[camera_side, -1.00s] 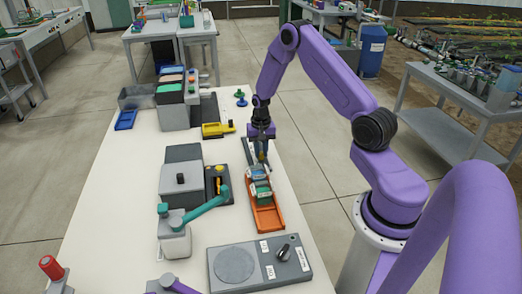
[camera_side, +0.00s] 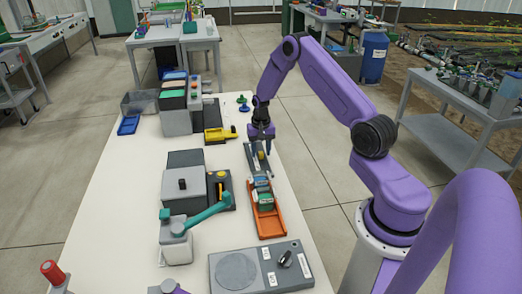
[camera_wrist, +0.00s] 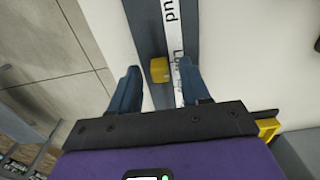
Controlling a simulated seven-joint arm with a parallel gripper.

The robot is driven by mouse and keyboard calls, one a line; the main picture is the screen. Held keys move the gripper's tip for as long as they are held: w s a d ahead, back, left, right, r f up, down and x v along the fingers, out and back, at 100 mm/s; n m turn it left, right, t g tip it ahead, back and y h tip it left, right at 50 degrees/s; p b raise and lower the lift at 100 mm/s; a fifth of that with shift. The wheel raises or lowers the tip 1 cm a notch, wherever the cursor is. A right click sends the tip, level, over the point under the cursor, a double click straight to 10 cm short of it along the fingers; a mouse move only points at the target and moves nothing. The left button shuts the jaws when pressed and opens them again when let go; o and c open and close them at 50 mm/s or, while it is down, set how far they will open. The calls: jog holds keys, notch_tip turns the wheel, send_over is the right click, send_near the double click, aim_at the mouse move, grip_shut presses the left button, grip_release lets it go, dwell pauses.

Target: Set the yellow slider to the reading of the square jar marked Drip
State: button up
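The yellow slider (camera_wrist: 160,70) is a small block on a dark grey rail (camera_wrist: 143,30) with a white printed strip (camera_wrist: 178,45) along it. In the side view the slider (camera_side: 261,155) sits on the rail, close to my fingertips. My gripper (camera_wrist: 158,78) is open, with one blue finger on each side of the rail and a clear gap to the slider. In the side view my gripper (camera_side: 265,148) is at the rail, pointing down. Small teal and pale containers (camera_side: 263,194) stand in the orange tray (camera_side: 270,227); I cannot read a Drip mark on any.
A yellow tool-like object (camera_side: 217,134) lies left of the rail. A grey box (camera_side: 185,185) and a teal-armed device (camera_side: 176,240) stand further left. A grey panel with a dial (camera_side: 260,270) is at the front.

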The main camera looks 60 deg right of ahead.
aim_at(261, 152)
notch_tip(261, 152, up, 18)
jog(key=shift+f, duration=0.25)
dwell(0.5)
jog(key=s+a+r+n, duration=0.2)
jog(key=s+a+n, duration=0.1)
jog(key=a, duration=0.5)
jog(key=s+a+r+n, duration=0.2)
jog(key=s+a+n, duration=0.15)
jog(key=a, duration=0.45)
jog(key=s+a+r+n, duration=0.2)
jog(key=s+a+n, duration=0.1)
jog(key=a, duration=0.5)
jog(key=s+a+n, duration=0.2)
jog(key=s+n, duration=0.4)
jog(key=s, duration=0.6)
jog(key=s+a+n, duration=0.2)
jog(key=s+n, duration=0.4)
jog(key=s, duration=0.6)
jog(key=shift+a, duration=0.4)
